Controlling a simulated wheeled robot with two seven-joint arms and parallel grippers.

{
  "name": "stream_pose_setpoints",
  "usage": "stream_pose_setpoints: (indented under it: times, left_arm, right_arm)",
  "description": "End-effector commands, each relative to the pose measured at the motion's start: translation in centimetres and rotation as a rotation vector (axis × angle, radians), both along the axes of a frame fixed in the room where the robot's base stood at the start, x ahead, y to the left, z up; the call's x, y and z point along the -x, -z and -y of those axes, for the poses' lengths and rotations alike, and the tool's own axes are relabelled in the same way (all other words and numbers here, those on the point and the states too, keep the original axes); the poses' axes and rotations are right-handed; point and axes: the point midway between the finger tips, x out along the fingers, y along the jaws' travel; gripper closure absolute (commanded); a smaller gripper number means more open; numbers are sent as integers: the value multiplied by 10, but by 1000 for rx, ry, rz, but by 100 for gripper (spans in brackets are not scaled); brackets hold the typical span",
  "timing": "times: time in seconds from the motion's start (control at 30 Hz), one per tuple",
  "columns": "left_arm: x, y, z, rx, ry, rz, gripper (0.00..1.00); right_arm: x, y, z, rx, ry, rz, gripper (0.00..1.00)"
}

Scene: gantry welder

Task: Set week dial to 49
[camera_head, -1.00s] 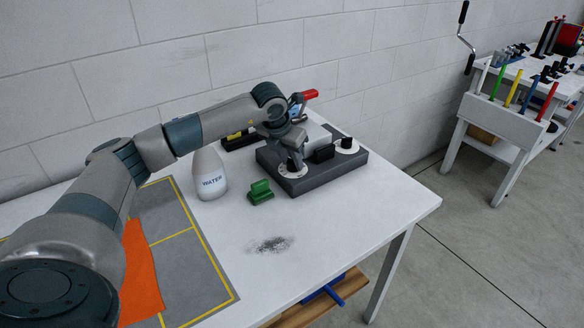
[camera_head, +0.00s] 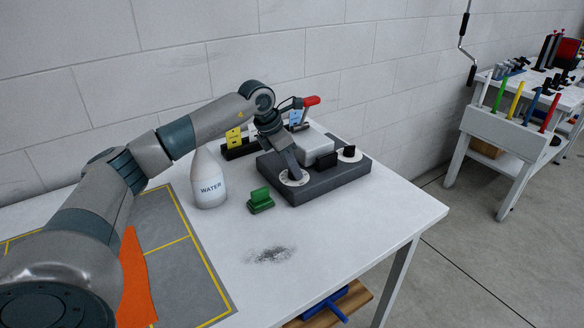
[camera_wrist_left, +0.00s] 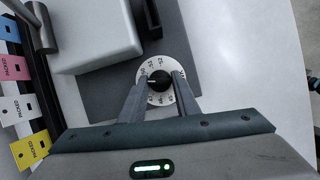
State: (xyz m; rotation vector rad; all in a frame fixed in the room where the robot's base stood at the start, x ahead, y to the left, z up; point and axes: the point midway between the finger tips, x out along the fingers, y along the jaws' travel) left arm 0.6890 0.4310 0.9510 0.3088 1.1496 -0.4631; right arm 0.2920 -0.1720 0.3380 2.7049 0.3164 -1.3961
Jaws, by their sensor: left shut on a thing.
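The dark grey stamp block (camera_head: 335,182) sits on the white table, with a white dial at its front left and another white dial (camera_head: 347,155) with a black knob at its right. My left gripper (camera_head: 293,174) points down at the front-left dial. In the left wrist view the numbered white dial (camera_wrist_left: 146,68) has a black round knob (camera_wrist_left: 158,78) with a pale pointer mark. My left gripper (camera_wrist_left: 158,88) has its fingers on either side of this knob, shut on it. The fingers hide part of the numbers. My right gripper is out of view.
A white bottle marked WATER (camera_head: 209,180) and a green block (camera_head: 260,201) stand left of the device. A rack with coloured tags (camera_head: 234,137) is behind. An orange cloth (camera_head: 136,280) lies on the grey mat. The table front is clear apart from a dark smudge (camera_head: 270,255).

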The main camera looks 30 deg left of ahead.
Motion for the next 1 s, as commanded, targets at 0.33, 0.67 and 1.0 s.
stream_pose_setpoints:
  times: [0.33, 0.67, 1.0]
  left_arm:
    - [-1, -1, -1, -1, -3, 2, 53]
    - [0, -1, -1, 0, -3, 1, 53]
    - [10, -28, -7, -1, -2, 4, 53]
  right_arm:
    - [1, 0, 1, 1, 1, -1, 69]
    - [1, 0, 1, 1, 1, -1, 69]
    - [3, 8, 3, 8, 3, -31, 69]
